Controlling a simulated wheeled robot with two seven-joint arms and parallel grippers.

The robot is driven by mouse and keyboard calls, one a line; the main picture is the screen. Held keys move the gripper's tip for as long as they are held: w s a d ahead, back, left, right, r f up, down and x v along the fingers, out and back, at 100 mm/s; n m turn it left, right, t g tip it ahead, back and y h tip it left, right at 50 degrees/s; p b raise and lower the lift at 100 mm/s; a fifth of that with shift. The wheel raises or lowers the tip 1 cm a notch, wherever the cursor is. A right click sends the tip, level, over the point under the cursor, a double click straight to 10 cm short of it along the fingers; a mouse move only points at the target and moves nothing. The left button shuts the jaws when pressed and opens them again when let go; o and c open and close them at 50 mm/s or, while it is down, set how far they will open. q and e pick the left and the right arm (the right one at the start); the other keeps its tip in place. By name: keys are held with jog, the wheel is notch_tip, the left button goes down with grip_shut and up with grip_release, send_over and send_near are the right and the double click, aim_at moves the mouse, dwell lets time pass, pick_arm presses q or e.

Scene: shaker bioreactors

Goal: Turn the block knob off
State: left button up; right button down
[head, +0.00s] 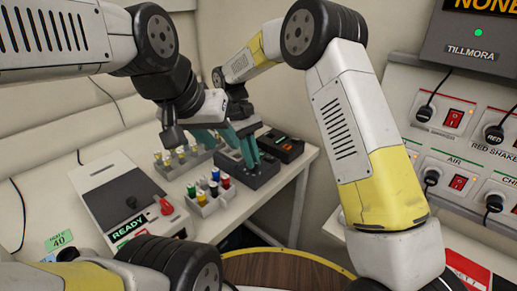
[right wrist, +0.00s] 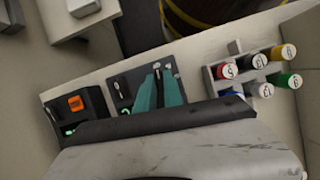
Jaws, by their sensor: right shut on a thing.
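A dark grey block unit (head: 262,178) sits on the white bench, below my right gripper (head: 252,158). In the right wrist view the same unit (right wrist: 122,88) has a small green light and pale details on its top. The right gripper's teal fingers (right wrist: 158,78) point down at it and are close together, shut on what looks like its knob. The knob is mostly hidden between the fingertips, so its angle cannot be told. My left gripper (head: 205,138) hangs higher and to the left, near a grey rack; its jaw opening is unclear.
A black box with an orange switch (right wrist: 75,103) stands beside the block unit. A white rack of coloured caps (head: 208,205) stands in front. A grey rack of yellow-capped vials (head: 172,170) stands behind. A READY machine with a red knob (head: 165,206) is at left.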

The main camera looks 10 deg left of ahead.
aim_at(245, 165)
jog(key=shift+n+t, duration=0.3)
jog(key=shift+n, duration=0.3)
jog(key=c, duration=1.5)
grip_release()
jog(key=shift+o, duration=0.2)
jog(key=v, duration=0.7)
jog(key=shift+a+r, duration=0.25)
jog(key=shift+r, duration=0.1)
